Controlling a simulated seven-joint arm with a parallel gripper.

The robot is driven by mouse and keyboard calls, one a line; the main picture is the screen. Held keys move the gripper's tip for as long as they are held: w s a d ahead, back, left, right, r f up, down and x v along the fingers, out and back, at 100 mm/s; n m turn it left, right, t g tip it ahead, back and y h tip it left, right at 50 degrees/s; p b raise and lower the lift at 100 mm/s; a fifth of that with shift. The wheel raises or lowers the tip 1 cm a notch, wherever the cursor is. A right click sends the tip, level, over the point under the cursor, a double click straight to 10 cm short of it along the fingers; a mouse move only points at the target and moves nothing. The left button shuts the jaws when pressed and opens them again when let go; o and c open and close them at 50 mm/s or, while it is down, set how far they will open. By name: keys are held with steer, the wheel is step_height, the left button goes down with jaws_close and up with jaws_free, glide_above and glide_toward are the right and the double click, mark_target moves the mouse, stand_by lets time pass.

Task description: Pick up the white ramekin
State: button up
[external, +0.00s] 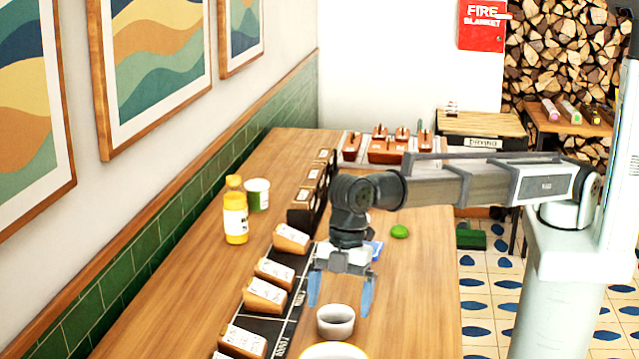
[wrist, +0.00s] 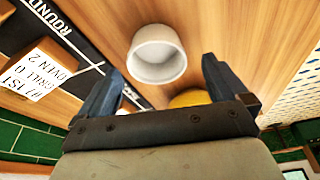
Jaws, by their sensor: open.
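The white ramekin (external: 336,321) stands upright on the wooden counter, near the front of the external view. In the wrist view the ramekin (wrist: 157,54) shows its empty inside, beyond and roughly between the fingertips. My gripper (external: 341,292) points down with its two blue fingers spread. It is open and empty, above and slightly behind the ramekin in the external view. The fingers also show in the wrist view (wrist: 160,80), apart from the ramekin and not touching it.
A yellow-rimmed dish (external: 332,350) is close in front of the ramekin. Ticket holders (external: 265,294) stand on a black strip (external: 283,327) to the left. A yellow bottle (external: 235,212), a green-and-white tub (external: 257,194) and a green item (external: 399,231) stand farther back. Counter right of the ramekin is clear.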

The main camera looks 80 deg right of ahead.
mark_target(336, 317)
steer(key=x, duration=0.4)
steer(key=shift+w+d+f, duration=0.1)
steer(key=shift+w, duration=0.1)
steer(key=shift+c, duration=0.3)
steer(key=c, duration=1)
steer(key=shift+o, duration=0.2)
